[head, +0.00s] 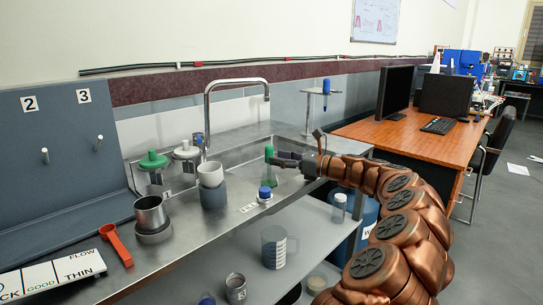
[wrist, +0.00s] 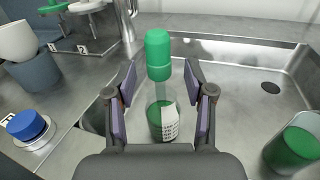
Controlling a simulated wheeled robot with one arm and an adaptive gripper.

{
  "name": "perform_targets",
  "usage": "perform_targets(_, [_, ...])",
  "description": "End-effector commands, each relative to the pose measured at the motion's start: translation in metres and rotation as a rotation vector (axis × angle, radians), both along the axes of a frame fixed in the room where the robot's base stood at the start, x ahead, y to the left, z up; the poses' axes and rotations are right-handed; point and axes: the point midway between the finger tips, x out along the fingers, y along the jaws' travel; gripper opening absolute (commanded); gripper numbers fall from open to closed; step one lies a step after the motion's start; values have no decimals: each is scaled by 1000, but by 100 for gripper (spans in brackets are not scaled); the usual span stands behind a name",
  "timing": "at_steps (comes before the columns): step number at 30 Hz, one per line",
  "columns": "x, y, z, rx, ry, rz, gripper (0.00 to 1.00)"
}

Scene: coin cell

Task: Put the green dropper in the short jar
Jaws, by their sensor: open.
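The green dropper (wrist: 158,52) stands upright, its green bulb on top and its clear stem running down into a clear vessel (wrist: 158,118) with green liquid and a white label. In the head view the green dropper (head: 269,152) is just left of my gripper (head: 284,159). In the wrist view my gripper (wrist: 160,82) is open, with one finger on each side of the dropper and vessel; I see no clear contact. A clear container (wrist: 293,148) with green contents is at the lower right; I cannot tell whether it is the short jar.
A blue-capped item (head: 264,193) stands on the counter's front edge, and a white cup (head: 210,173) rests on a grey cylinder (head: 213,196) to its left. The sink's tap (head: 208,110) rises behind. A stand (head: 309,105) holds a blue dropper (head: 326,86).

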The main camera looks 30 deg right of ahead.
Motion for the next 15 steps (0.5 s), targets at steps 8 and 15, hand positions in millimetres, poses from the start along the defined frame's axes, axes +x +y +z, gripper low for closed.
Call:
perform_targets(8, [-46,-28,3,1,-2,-1,53])
perform_targets(15, [-67,-40,1,1,-2,-1,53])
